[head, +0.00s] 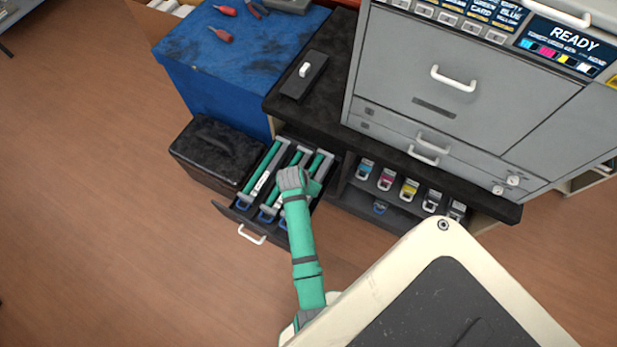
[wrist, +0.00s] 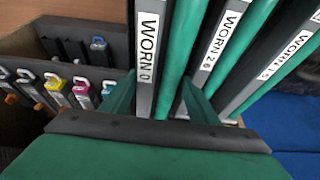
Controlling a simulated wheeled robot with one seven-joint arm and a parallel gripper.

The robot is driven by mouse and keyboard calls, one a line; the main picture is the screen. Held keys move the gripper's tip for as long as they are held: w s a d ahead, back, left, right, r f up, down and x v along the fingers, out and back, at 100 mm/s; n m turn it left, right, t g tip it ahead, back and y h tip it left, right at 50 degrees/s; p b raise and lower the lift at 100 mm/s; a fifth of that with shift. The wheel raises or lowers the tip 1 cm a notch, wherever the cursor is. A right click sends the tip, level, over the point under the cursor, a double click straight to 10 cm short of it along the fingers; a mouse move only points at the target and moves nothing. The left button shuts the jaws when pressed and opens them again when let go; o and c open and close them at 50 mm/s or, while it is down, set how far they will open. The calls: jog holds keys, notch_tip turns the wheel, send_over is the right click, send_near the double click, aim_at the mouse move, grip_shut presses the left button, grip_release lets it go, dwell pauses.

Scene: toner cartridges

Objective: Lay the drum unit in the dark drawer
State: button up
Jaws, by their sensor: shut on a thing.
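The dark drawer (head: 228,212) is pulled open below the black counter in the head view. Several long green-and-grey drum units with blue ends lie side by side in it. My gripper (wrist: 160,98) is shut on the unit labelled "WORN 0" (wrist: 149,60), nearest the toner shelf. That unit also shows in the head view (head: 319,163), partly behind my wrist. I cannot tell whether it rests on the drawer floor or hangs just above. The middle unit (wrist: 222,40) and the far unit (wrist: 290,55), at the left in the head view (head: 262,172), also carry "WORN" labels.
A shelf with several toner cartridges (head: 409,188) is right of the drawer. A black box (head: 215,150) stands to its left, beside a blue cabinet (head: 240,50) with tools. The grey printer (head: 450,90) stands on the counter. The wooden floor ahead of the drawer is clear.

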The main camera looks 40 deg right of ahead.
jog(key=shift+d+f, duration=0.1)
jog(key=shift+f, duration=1.6)
jog(key=shift+s+f, duration=0.1)
jog(key=shift+f, duration=0.05)
jog(key=o, duration=1.4)
jog(key=v, duration=1.2)
